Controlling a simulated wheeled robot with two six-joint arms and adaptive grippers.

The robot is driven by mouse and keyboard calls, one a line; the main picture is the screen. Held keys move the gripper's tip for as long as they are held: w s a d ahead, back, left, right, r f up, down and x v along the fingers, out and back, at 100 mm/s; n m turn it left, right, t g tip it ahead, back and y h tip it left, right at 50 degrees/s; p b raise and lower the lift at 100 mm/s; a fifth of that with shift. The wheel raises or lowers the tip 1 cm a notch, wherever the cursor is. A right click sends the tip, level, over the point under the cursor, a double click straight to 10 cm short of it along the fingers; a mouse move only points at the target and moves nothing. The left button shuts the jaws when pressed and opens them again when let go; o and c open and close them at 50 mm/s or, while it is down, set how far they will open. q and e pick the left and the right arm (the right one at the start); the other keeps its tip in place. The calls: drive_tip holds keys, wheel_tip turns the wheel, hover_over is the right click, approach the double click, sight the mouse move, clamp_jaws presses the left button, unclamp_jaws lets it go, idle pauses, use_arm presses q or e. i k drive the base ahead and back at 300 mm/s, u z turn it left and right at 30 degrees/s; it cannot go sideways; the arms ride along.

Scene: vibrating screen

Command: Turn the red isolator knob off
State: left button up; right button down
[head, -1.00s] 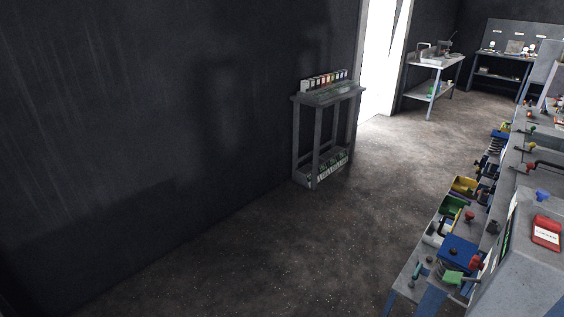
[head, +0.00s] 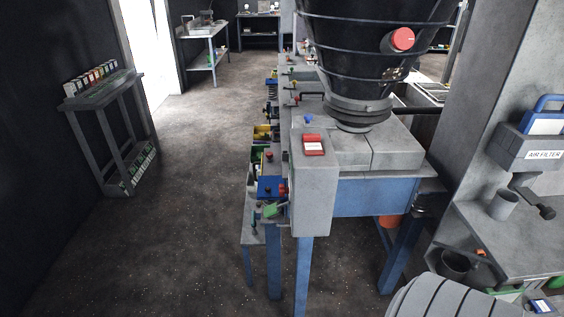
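Neither of my grippers is in view. Several red parts show on the machine bench, and I cannot tell for sure which is the isolator knob. A small red knob (head: 283,189) sits at the right of a blue box (head: 268,186), on the near left side of the bench. A red piece with a white label (head: 313,145) lies on top of the grey cabinet (head: 313,192). A round red part (head: 402,39) is on the side of the dark hopper (head: 365,75). Their settings are too small to read.
A narrow grey stand (head: 112,130) with a row of coloured items is at the left wall. The floor (head: 190,215) between it and the blue-legged bench is clear. At right, an air filter unit (head: 540,145) hangs above a grey shelf (head: 505,242).

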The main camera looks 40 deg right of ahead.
sight(282, 189)
drive_tip(key=u, duration=1.25)
drive_tip(key=i, duration=1.8)
drive_tip(key=z, duration=4.2)
